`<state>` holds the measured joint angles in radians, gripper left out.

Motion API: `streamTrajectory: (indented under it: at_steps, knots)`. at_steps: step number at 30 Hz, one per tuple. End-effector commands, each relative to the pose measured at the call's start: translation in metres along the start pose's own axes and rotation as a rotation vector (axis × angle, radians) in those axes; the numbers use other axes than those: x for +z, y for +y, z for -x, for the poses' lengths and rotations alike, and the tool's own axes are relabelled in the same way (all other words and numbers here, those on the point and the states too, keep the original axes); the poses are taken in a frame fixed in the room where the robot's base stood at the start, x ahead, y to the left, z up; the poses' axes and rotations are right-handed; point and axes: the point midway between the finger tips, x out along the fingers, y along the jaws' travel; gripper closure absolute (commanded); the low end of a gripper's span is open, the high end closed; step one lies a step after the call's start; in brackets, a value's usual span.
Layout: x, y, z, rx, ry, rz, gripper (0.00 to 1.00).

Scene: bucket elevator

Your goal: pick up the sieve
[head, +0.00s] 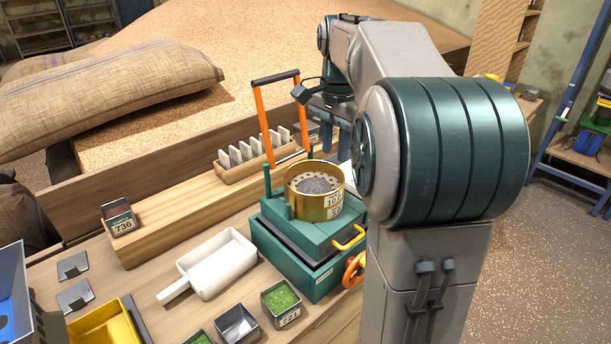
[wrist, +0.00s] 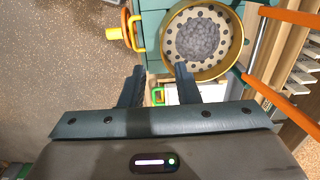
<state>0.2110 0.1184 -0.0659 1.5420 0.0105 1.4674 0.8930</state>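The sieve is a round brass pan (head: 312,207) with a holed bottom and a heap of grey grains in it. It sits level on top of a teal machine (head: 290,258) and has a white number label on its side. In the wrist view the sieve (wrist: 235,52) is at the upper right, beyond my fingertips. My gripper (head: 337,145) is behind the sieve in the head view, partly hidden by my arm. In the wrist view its fingers (wrist: 160,74) stand apart with nothing between them. The right fingertip appears near the sieve's rim; I cannot tell whether they touch.
Teal posts and an orange lever frame (head: 262,125) rise beside the sieve. A yellow handle (head: 349,238) and orange wheel (head: 354,268) stick out of the machine. A white scoop (head: 215,263), a box of green grains (head: 281,301) and a rack of white plates (head: 250,158) stand nearby.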

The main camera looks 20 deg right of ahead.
Motion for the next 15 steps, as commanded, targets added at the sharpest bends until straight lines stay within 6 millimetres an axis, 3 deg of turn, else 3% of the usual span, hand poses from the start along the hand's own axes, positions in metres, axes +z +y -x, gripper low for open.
streamTrajectory:
  at_steps: [5,15]
  knots:
    - [-0.014,-0.005,0.003,0.014,-0.008,-0.079,0.71]
    - [-0.013,-0.004,-0.058,0.016,-0.009,-0.082,0.71]
